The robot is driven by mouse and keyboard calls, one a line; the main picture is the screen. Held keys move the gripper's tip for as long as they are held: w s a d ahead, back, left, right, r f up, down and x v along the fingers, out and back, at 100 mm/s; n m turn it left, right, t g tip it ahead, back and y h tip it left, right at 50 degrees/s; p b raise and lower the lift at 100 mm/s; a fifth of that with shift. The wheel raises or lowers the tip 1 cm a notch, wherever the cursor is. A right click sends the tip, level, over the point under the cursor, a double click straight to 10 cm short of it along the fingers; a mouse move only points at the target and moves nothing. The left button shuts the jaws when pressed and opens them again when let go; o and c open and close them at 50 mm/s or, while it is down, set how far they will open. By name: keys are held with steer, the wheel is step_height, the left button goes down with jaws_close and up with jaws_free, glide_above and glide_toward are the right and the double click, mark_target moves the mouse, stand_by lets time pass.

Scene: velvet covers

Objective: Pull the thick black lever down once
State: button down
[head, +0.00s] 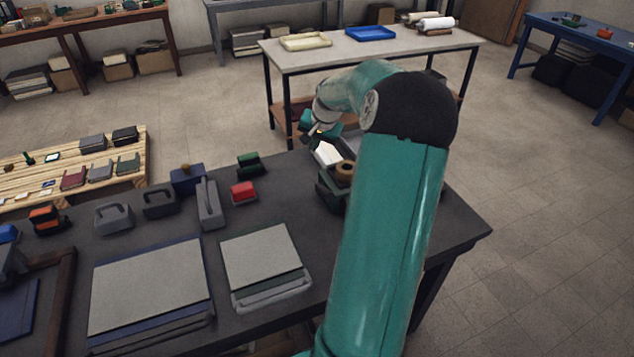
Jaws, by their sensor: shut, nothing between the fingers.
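I cannot pick out a thick black lever for certain in the head view. My gripper (315,133) is at the far end of the teal arm, above the back right part of the dark table (325,228). It is small and dark here, and it is shut with nothing in it. Just below it are a white sheet or pad (327,153) and a dark green tape holder (328,190) with a brown roll (345,170). My arm hides much of the table's right end. A dark device (10,262) is cut off at the left edge.
Two stacks of boards, left (150,285) and right (262,255), lie at the front. A grey long-handled tool (209,205), a red block (243,191) and a green block (249,163) stand behind. A wooden pallet (135,160) with small items is at left.

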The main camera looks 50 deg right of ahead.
mark_target(321, 184)
step_height(321, 184, down, 7)
steer(key=s+a, duration=0.1)
steer(key=s, duration=0.1)
steer(key=shift+s+a+f, duration=0.15)
steer(key=shift+s+a, duration=0.1)
steer(key=shift+a, duration=0.15)
stand_by(1.8)
steer(key=shift+s+a+f, duration=0.1)
steer(key=shift+s+f, duration=0.05)
steer(key=shift+f, duration=0.25)
steer(key=shift+s+a+f, duration=0.2)
steer(key=shift+s+f, duration=0.05)
steer(key=shift+f, duration=0.4)
stand_by(0.6)
steer(key=shift+s+a+f, duration=0.1)
steer(key=shift+s+f, duration=0.2)
steer(key=shift+f, duration=0.2)
steer(key=shift+s+f, duration=0.3)
steer(key=shift+f, duration=0.2)
stand_by(1.1)
steer(key=shift+r, duration=0.1)
steer(key=shift+w+r, duration=0.1)
steer(key=shift+r, duration=0.6)
steer(key=shift+w+r, duration=0.1)
steer(key=shift+r, duration=0.15)
